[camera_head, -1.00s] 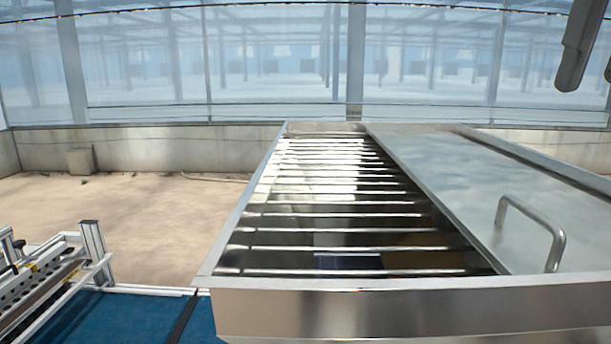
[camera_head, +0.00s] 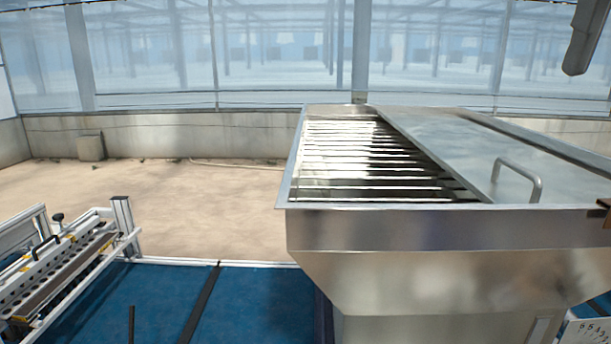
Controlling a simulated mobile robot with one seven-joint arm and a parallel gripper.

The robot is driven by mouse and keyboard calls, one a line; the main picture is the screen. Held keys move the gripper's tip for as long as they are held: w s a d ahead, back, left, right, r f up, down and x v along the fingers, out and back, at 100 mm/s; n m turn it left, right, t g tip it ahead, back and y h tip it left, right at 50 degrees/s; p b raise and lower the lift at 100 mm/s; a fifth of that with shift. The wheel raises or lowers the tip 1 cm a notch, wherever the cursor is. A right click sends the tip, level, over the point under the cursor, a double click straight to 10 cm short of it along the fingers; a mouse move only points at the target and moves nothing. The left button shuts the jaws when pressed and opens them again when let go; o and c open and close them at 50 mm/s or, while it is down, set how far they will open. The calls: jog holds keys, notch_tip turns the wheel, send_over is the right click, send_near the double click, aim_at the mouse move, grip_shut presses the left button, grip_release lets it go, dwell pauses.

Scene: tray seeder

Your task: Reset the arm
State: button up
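A grey metal part (camera_head: 584,36), which looks like one finger of my gripper, hangs at the top right edge of the head view. The rest of the gripper and the arm are outside the picture, so its opening is hidden. The part appears above the right side of a large stainless steel hopper (camera_head: 420,232) and apart from it. Nothing is seen held.
The hopper has a slatted grid on its left and a sliding lid (camera_head: 450,140) with a handle (camera_head: 518,180), partly covering the top. A tray seeder frame (camera_head: 60,270) stands at lower left beside a blue conveyor bed (camera_head: 250,305). Bare floor lies behind.

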jog(key=a+f+b, duration=0.2)
jog(key=a+f, duration=0.1)
jog(key=f, duration=1.2)
jog(key=a+f+y+b, duration=0.1)
jog(key=a+f+b, duration=0.2)
jog(key=f, duration=1.2)
jog(key=a+f+t+y+b, duration=0.1)
jog(key=a+f, duration=0.3)
jog(key=f, duration=1)
jog(key=shift+w+f+b, duration=0.3)
jog(key=shift+f+b, duration=0.1)
jog(key=shift+b, duration=0.35)
jog(key=shift+d, duration=0.1)
